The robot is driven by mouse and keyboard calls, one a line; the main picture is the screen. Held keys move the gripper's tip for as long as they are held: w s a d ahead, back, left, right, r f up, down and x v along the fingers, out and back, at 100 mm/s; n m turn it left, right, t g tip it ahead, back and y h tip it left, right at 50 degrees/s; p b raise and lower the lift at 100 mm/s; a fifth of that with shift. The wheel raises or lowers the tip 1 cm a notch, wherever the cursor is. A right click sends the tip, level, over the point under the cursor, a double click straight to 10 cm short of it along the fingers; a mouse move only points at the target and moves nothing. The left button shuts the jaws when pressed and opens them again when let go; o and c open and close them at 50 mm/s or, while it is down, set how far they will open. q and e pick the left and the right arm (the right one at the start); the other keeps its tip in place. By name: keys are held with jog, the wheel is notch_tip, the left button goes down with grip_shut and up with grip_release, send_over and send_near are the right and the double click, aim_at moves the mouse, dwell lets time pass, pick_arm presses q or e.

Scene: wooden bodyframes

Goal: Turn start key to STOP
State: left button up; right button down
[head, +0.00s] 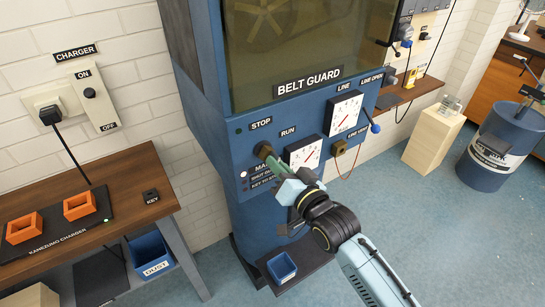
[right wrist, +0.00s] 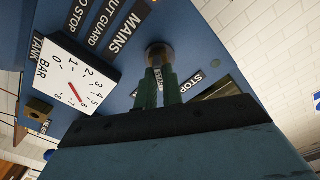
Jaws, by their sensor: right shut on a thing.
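The start key switch (head: 264,150) is a round dark fitting on the front of the blue machine, below the STOP label (head: 261,123) and the RUN label (head: 288,131). My right gripper (head: 272,162) is at the switch, its green fingers shut on the start key. In the right wrist view the two fingers (right wrist: 157,92) point at the brassy round switch (right wrist: 159,55), with a small labelled piece between them. The fingers hide most of the key, so I cannot tell its exact angle. My left gripper is out of view.
Beside the switch are a white tank gauge (head: 304,155) and a line gauge (head: 345,113). A valve with a red cord (head: 340,147) is to the right. A blue bin (head: 282,268) stands below. A wooden bench (head: 130,185) is at the left.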

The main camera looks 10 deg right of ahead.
jog(key=n+p, duration=0.2)
jog(key=n, duration=0.3)
jog(key=shift+r+n, duration=0.1)
jog(key=shift+n, duration=0.3)
jog(key=c, duration=2)
grip_release()
jog(key=shift+n, duration=0.4)
jog(key=o, duration=0.5)
jog(key=shift+o, duration=0.2)
jog(key=shift+s, duration=0.1)
